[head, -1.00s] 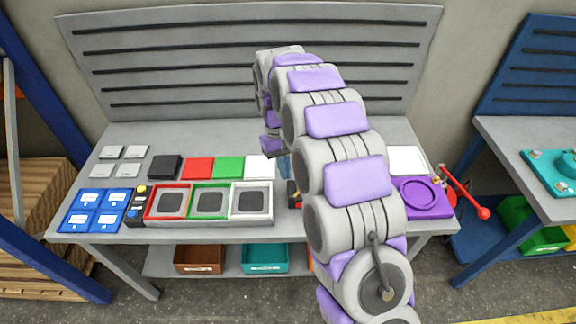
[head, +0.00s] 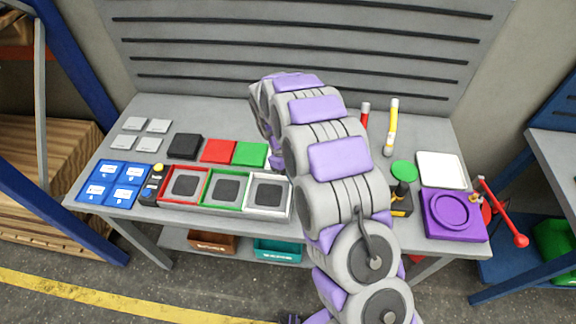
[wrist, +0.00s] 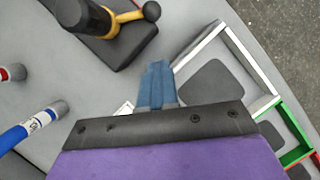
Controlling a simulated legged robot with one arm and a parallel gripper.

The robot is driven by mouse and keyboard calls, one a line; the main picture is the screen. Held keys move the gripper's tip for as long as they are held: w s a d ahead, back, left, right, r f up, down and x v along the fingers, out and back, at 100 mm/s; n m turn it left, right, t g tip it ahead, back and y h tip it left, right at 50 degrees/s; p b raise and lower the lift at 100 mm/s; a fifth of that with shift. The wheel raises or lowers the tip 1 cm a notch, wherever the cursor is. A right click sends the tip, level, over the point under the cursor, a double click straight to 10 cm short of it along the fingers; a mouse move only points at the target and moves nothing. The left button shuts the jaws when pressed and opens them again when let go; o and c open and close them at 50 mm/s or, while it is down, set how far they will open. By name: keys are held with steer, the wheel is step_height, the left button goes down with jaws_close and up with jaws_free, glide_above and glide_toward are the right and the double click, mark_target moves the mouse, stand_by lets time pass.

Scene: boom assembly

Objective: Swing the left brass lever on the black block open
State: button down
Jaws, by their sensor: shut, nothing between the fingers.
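The black block (wrist: 108,48) is at the top of the wrist view, cut off by the frame edge. A brass lever (wrist: 130,16) with a black ball knob sticks out beside a dark upright handle there. Only one brass lever shows clearly, and I cannot tell if it is the left one. In the head view the block (head: 402,209) is mostly hidden behind my arm. My gripper (wrist: 156,72) is shut and empty, above the bench between the block and the white-framed tray, apart from the lever. My arm hides the gripper in the head view.
Red, green and white framed trays (head: 228,188) lie left of my arm. A purple plate (head: 454,212), a red-knobbed lever (head: 505,214), a green disc (head: 404,170) and upright coloured rods (head: 391,128) are to its right. A slotted panel (head: 300,45) stands behind.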

steer(key=shift+s+d+f, duration=0.25)
steer(key=shift+d+f, duration=0.1)
steer(key=shift+f, duration=0.05)
steer(key=shift+s+d+r+b, duration=0.1)
steer(key=shift+s+d+b, duration=0.3)
steer(key=shift+s+d, duration=0.7)
steer(key=shift+d, duration=0.15)
